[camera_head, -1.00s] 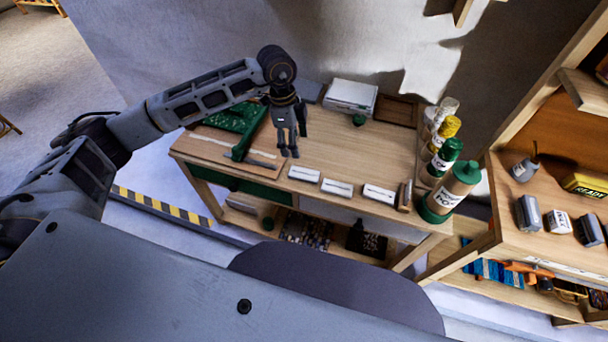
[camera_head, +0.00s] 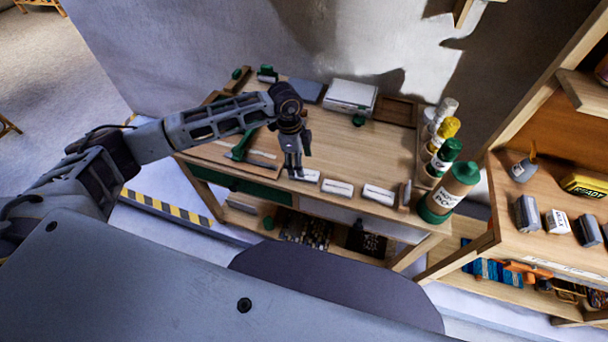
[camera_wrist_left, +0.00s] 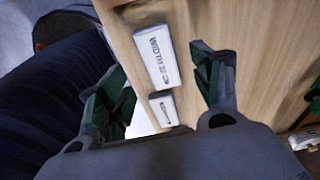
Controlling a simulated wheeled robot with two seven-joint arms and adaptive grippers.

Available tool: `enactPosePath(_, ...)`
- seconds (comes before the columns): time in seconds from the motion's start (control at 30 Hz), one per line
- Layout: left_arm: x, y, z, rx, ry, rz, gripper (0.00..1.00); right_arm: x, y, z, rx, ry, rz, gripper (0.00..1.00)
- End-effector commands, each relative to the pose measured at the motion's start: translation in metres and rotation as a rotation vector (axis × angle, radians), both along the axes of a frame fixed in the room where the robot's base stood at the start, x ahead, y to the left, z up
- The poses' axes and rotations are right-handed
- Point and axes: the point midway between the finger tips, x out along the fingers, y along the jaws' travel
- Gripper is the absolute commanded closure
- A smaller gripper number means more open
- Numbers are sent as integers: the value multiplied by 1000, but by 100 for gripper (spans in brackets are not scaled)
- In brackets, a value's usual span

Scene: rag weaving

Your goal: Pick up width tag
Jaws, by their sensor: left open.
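The width tag (camera_wrist_left: 157,57) is a white block with dark lettering beginning "WIDTH" in the left wrist view, lying on the wooden bench top. A smaller-looking white tag (camera_wrist_left: 164,109) lies beyond it towards my gripper base. In the head view, three white tags lie in a row along the front edge: left (camera_head: 306,176), middle (camera_head: 337,188) and right (camera_head: 378,195). Their lettering is too small to read there. My left gripper (camera_head: 294,174) points down at the left tag, partly covering it. Its green-padded fingers (camera_wrist_left: 160,84) are open and empty, apart on both sides of the tags. My right gripper is out of view.
The wooden bench (camera_head: 350,155) has clear room behind the tags. A green tool (camera_head: 240,148) lies left. A white box (camera_head: 351,97) and a brown tray (camera_head: 395,112) stand at the back. Bottles (camera_head: 450,190) stand at the right end, beside a shelf unit (camera_head: 530,215).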

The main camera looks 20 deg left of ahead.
Motion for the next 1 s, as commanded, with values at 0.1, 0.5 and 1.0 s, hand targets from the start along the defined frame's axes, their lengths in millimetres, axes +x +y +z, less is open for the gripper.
enactPosePath(0.1, 0, 0, 0, 0, 0, 0, 35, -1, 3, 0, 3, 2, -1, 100)
enactPosePath(0.5, -1, -5, -17, 1, 4, 0, 35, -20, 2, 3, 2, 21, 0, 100)
enactPosePath(1.0, 0, -11, -51, 0, 1, 0, 35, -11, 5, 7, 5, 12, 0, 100)
